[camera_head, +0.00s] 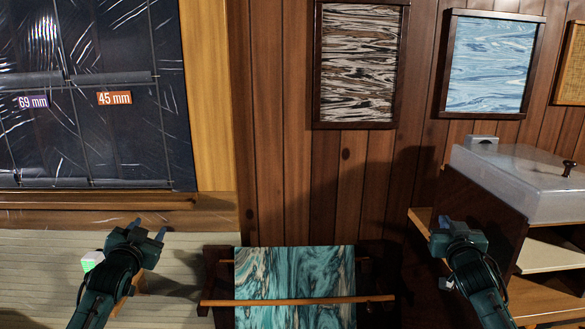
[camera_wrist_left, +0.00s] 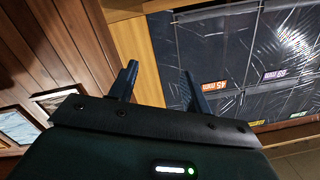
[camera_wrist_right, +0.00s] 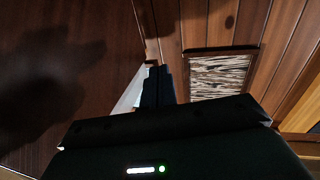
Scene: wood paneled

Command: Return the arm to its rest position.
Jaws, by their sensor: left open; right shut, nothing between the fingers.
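My left gripper (camera_head: 146,232) is at the lower left of the head view, above a pale slatted surface. Its two fingers stand apart with nothing between them, and the gap also shows in the left wrist view (camera_wrist_left: 159,85). My right gripper (camera_head: 444,227) is at the lower right, in front of the wooden cabinet. Its fingers are together and empty in the right wrist view (camera_wrist_right: 158,86). Both forearms come up from the bottom edge of the head view.
A rack with a teal marbled sheet (camera_head: 290,275) and a wooden rod (camera_head: 300,301) stands between my arms. A wooden cabinet (camera_head: 495,215) with a translucent lidded box (camera_head: 530,180) is at the right. A plastic-covered panel (camera_head: 100,130) with size labels is at the left. Framed marbled pictures (camera_head: 360,65) hang on the wall.

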